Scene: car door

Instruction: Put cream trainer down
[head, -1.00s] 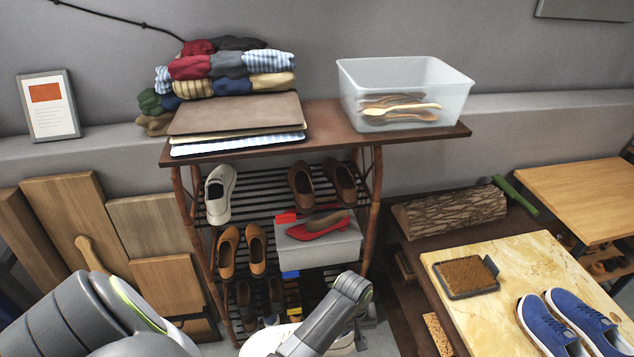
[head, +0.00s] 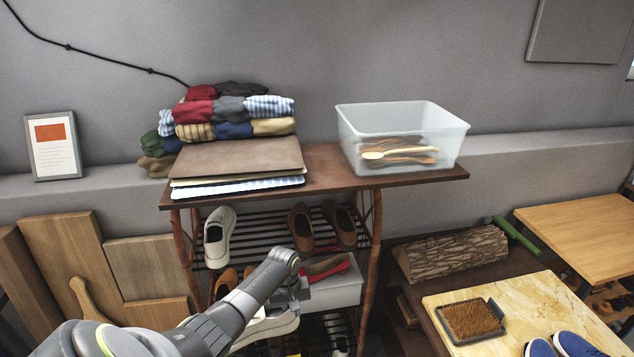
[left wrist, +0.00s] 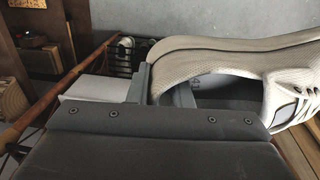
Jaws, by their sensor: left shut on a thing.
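The cream trainer (head: 268,328) is in my left gripper (head: 296,292), in front of the shoe rack's middle shelf; my arm partly covers it. In the left wrist view the trainer (left wrist: 225,48) fills the upper right, with the fingers of my left gripper (left wrist: 163,88) shut on its upper edge. The rack (head: 372,225) stands behind it. Its upper shelf holds an off-white shoe (head: 219,238) at left and brown loafers (head: 302,226) at right. My right gripper is not in view.
Below, a red flat (head: 328,265) sits on a pale box (head: 337,289), beside tan shoes (head: 226,283) partly hidden by my arm. The rack top carries folded clothes (head: 225,118), boards and a clear bin (head: 403,140). A low table with blue shoes (head: 575,345) stands at right.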

